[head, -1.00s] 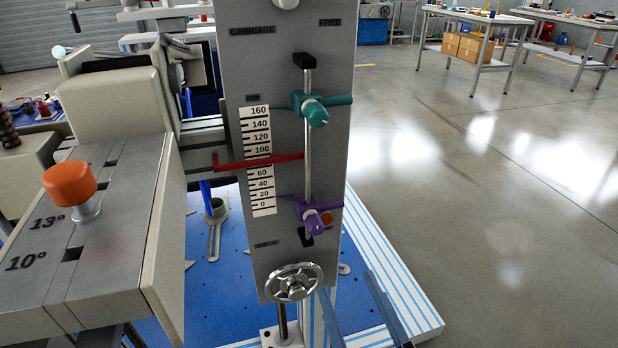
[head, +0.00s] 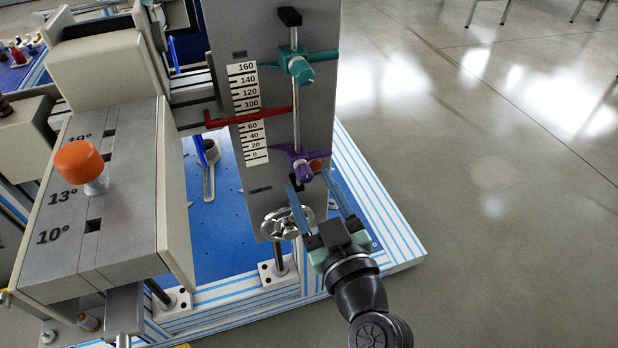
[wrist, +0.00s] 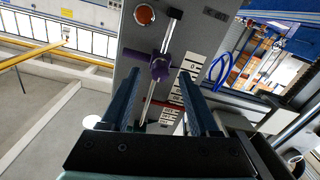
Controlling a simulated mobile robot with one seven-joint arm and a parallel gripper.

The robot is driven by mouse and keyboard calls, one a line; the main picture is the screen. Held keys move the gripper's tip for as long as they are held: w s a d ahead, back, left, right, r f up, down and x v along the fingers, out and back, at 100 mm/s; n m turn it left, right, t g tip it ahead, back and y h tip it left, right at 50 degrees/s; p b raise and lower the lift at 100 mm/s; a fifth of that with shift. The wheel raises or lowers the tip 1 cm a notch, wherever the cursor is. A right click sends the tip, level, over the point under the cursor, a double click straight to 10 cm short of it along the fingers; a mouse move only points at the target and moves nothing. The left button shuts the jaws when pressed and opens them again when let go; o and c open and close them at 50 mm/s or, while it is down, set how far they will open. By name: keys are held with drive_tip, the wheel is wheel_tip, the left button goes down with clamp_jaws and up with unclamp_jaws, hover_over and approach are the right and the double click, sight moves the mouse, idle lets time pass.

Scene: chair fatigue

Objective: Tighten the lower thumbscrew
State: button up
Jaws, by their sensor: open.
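The lower thumbscrew (head: 304,174) is purple, on a purple clamp around a vertical rod near the 0 mark of the grey plate's scale. It also shows in the wrist view (wrist: 159,68), between and beyond the fingers. My gripper (head: 309,180) is open, its two blue fingers pointing up toward the purple clamp from below. In the wrist view the gripper (wrist: 161,79) is open and nothing is held. In the head view the left fingertip overlaps the area just left of the thumbscrew; I cannot tell whether it touches.
A teal upper clamp (head: 300,68) sits higher on the rod, with a red pointer (head: 250,117) between the clamps. A handwheel (head: 287,222) is below, left of my fingers. An orange knob (head: 80,162) stands on the left block. Open floor (head: 480,220) lies right.

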drive_tip(key=shift+x, duration=0.85)
clamp_jaws()
